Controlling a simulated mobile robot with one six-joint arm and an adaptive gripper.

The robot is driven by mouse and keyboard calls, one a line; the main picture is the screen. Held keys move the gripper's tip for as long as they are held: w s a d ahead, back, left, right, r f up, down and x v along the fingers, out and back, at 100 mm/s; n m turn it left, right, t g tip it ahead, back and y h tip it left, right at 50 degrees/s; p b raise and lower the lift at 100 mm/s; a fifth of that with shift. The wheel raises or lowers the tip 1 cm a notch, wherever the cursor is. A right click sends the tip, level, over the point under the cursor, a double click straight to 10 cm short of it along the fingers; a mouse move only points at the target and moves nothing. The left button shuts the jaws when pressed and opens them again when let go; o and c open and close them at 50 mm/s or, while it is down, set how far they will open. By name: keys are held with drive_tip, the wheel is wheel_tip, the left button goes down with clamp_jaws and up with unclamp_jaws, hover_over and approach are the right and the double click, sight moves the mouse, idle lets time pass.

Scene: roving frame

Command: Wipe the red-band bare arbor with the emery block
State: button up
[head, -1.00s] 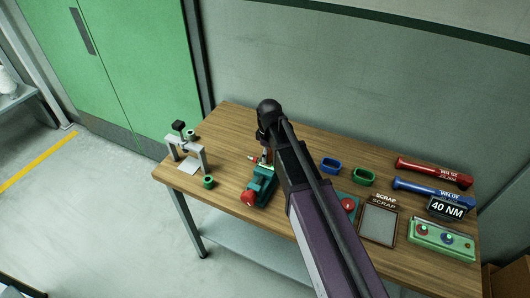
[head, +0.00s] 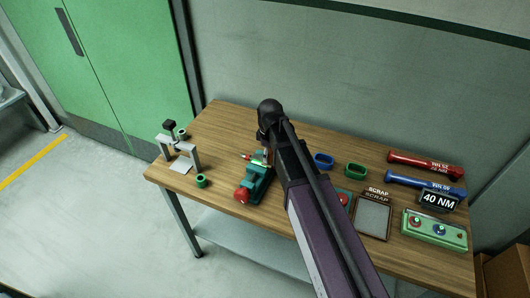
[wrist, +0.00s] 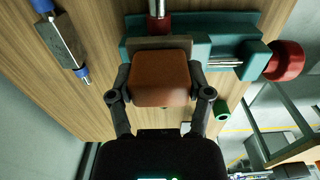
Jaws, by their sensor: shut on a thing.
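My gripper (wrist: 160,95) is shut on the emery block (wrist: 160,78), an orange-brown block, in the wrist view. The block is right at the teal vise (wrist: 190,26), in front of its jaw. A metal arbor with a red band (wrist: 158,10) stands out of the vise at the top edge. I cannot tell whether the block touches the arbor. In the head view the vise (head: 258,185) sits near the table's front edge, and a red-ended piece (head: 246,157) shows beside it. My arm hides the gripper and block there.
A grey piece with blue bands (wrist: 62,40) lies left in the wrist view. On the table (head: 213,130) are a grey stand (head: 190,152), green ring (head: 201,181), blue and green holders, scrap tray (head: 371,217), red and blue tools (head: 425,164), and a button box (head: 433,230).

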sight(261, 158)
drive_tip(key=shift+s+d+r, duration=0.1)
drive_tip(key=shift+d, duration=0.1)
idle(0.3)
drive_tip(key=shift+a, duration=0.15)
drive_tip(key=shift+w+a, duration=0.35)
drive_tip(key=shift+a, duration=0.4)
drive_tip(key=shift+w+a, duration=0.3)
drive_tip(key=shift+a, duration=0.45)
drive_tip(key=shift+w+a, duration=0.35)
drive_tip(key=shift+a, duration=0.5)
drive_tip(key=shift+w+a, duration=0.35)
drive_tip(key=shift+a, duration=0.45)
drive_tip(key=shift+r+p, duration=2.95)
drive_tip(key=shift+p, duration=0.1)
